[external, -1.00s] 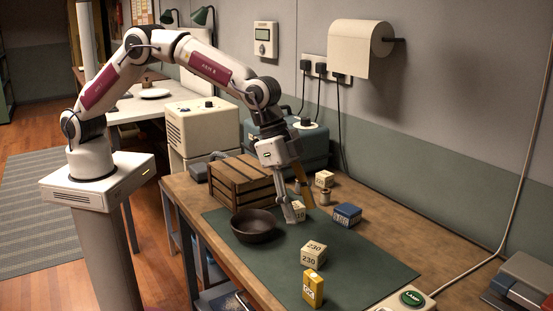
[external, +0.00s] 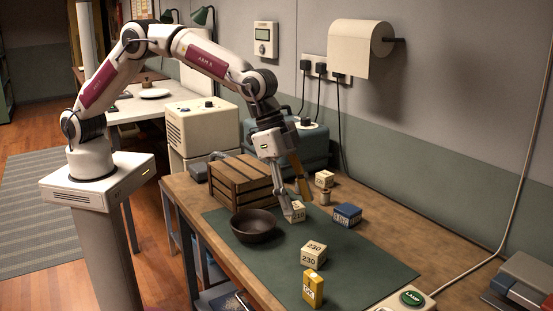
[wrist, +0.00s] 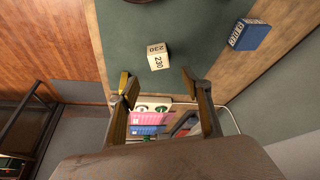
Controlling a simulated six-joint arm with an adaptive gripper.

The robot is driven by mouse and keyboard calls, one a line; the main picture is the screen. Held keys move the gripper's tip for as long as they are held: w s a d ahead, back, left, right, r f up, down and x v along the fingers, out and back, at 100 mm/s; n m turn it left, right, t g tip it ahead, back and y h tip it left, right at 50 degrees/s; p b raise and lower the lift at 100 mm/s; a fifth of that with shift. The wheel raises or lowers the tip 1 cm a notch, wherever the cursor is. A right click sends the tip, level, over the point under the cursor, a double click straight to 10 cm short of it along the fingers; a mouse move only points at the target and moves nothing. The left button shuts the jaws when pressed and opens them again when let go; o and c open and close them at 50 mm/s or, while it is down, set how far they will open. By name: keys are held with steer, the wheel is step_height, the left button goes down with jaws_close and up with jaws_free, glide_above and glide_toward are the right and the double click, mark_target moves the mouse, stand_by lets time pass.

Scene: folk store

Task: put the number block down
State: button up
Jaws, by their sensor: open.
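Several pale number blocks lie on the bench. One marked 210 (external: 298,213) rests on the green mat just by my gripper (external: 299,210), with the near finger partly in front of it. My gripper is open, with its fingers apart to either side of this block in the external view. A pale block marked 230 (external: 314,254) sits nearer the front of the mat. It also shows in the wrist view (wrist: 157,55), beyond my open gripper (wrist: 160,84). The 210 block is not seen in the wrist view.
A dark bowl (external: 254,226) stands left of my gripper and a blue block (external: 347,215) to its right. A small pale block (external: 324,179) and a wooden crate (external: 241,182) are behind. A yellow block (external: 313,288) stands at the front. The right mat (external: 375,268) is clear.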

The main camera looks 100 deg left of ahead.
steer(key=s+a+r+n, duration=0.1)
steer(key=s+a+r, duration=0.3)
steer(key=s+r, duration=0.3)
steer(key=s+a+r+t, duration=0.1)
steer(key=s+a+r, duration=0.2)
steer(key=s+r, duration=0.35)
steer(key=s+a+r+n, duration=0.1)
steer(key=s+a+r, duration=0.35)
steer(key=s, duration=0.45)
steer(key=s+a+f+n+y, duration=0.1)
steer(key=s+a, duration=0.1)
steer(key=s, duration=1.1)
steer(key=s+a+f+n, duration=0.1)
steer(key=s+a+f, duration=0.1)
steer(key=s, duration=1.1)
steer(key=shift+a+f+y, duration=0.15)
steer(key=shift+a+y, duration=0.25)
steer(key=shift+a, duration=0.2)
